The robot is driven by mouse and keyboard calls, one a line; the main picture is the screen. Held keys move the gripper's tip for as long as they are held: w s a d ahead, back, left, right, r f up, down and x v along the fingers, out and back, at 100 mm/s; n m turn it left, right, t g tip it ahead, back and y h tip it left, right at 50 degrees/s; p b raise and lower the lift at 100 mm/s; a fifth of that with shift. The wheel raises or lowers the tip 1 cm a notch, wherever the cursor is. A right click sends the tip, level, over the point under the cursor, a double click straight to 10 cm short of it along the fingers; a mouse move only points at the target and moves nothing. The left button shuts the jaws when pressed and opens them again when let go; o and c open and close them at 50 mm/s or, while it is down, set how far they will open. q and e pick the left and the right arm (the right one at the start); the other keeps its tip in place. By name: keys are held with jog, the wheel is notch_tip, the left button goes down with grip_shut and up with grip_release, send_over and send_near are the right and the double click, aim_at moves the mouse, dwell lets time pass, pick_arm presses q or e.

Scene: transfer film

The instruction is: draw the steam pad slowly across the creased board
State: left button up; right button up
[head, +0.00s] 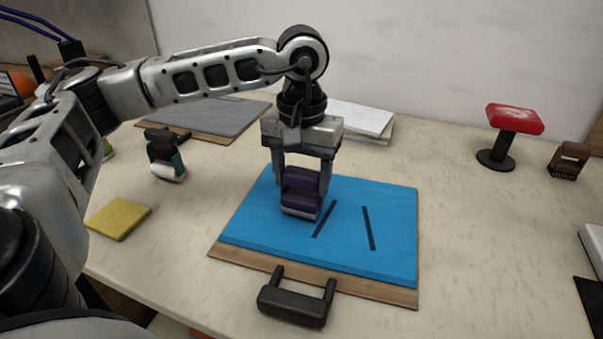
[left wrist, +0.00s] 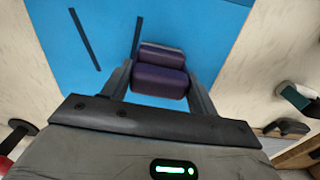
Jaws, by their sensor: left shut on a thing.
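The creased board is a blue sheet (head: 375,245) on a wooden base (head: 385,291), with two dark slanted lines on it. My left gripper (head: 300,192) points down over the upper left part of the blue sheet. It is shut on a purple pad with a pale underside (head: 301,206), left of both dark lines. The pad also shows between the fingers in the left wrist view (left wrist: 160,76). I cannot tell whether the pad touches the sheet. A black handle (head: 295,303) sits at the board's front edge. My right gripper is not seen.
A yellow block (head: 119,219) lies left of the board. A dark-handled tool with a white base (head: 166,160) stands behind it. A grey board (head: 215,117) and white slabs (head: 358,119) lie at the back.

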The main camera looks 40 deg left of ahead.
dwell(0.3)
pick_arm(q)
jog(key=shift+w+d, duration=0.25)
jog(key=shift+d, duration=0.4)
jog(key=shift+w+d, duration=0.3)
jog(key=shift+d, duration=0.35)
jog(key=shift+w+d, duration=0.25)
jog(key=shift+d, duration=0.4)
jog(key=shift+d, duration=0.1)
jog(key=shift+w+d, duration=0.25)
jog(key=shift+d, duration=0.35)
jog(key=shift+w+d, duration=0.25)
jog(key=shift+d, duration=0.4)
jog(key=shift+w+d, duration=0.25)
jog(key=shift+d, duration=0.35)
jog(key=shift+d, duration=0.15)
jog(key=shift+w+d+b, duration=0.1)
jog(key=shift+w+d, duration=0.15)
jog(key=shift+d, duration=0.35)
jog(key=shift+w+d+b, duration=0.15)
jog(key=shift+w+d, duration=0.15)
jog(key=shift+d, duration=0.35)
jog(key=shift+w+d+b, duration=0.1)
jog(key=shift+w+d, duration=0.15)
jog(key=shift+d, duration=0.35)
jog(key=shift+r, duration=0.1)
